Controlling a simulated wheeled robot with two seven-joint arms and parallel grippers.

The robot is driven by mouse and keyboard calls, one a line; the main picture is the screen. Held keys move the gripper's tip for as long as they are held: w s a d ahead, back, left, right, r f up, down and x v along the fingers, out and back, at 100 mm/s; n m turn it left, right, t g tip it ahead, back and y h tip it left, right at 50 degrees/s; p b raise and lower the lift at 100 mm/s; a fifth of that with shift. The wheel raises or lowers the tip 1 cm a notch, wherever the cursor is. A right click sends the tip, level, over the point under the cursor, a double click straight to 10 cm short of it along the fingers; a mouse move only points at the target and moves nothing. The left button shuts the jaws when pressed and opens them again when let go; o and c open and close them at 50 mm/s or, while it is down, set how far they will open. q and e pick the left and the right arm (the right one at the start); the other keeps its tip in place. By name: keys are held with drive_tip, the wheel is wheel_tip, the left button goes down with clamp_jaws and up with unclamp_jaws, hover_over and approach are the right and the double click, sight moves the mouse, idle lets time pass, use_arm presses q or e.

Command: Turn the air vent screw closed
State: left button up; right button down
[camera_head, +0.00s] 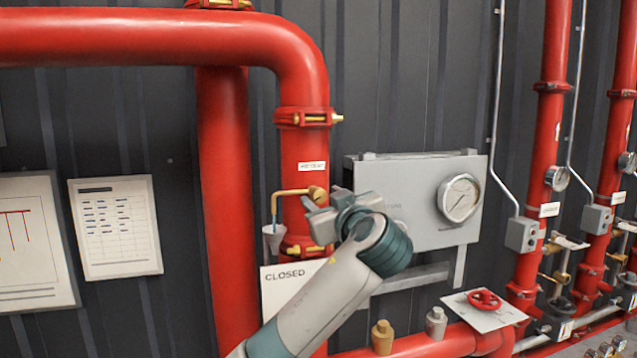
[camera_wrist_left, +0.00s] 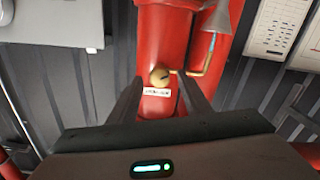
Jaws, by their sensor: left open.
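The brass air vent screw (camera_head: 318,194) sits on the upright red pipe, at the end of a thin bent brass tube (camera_head: 290,192). In the left wrist view the round screw (camera_wrist_left: 159,75) has a dark slot and lies beyond the fingertips, between their lines. My left gripper (camera_head: 322,206) is open and empty, right in front of the screw and partly overlapping it in the head view. Whether a finger touches the screw cannot be told. A white label (camera_head: 312,166) is on the pipe above the screw. My right gripper is in neither view.
A grey funnel (camera_head: 273,240) hangs under the tube's end. A sign reading CLOSED (camera_head: 284,285) is partly behind my left arm. A grey panel with a round gauge (camera_head: 460,198) stands close on the right. A red handwheel (camera_head: 485,299) is lower right.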

sight(320, 197)
use_arm(q)
drive_tip(key=shift+p+x, duration=0.75)
drive_tip(key=shift+x, duration=1.1)
drive_tip(key=c, duration=1)
drive_tip(key=shift+c, duration=0.2)
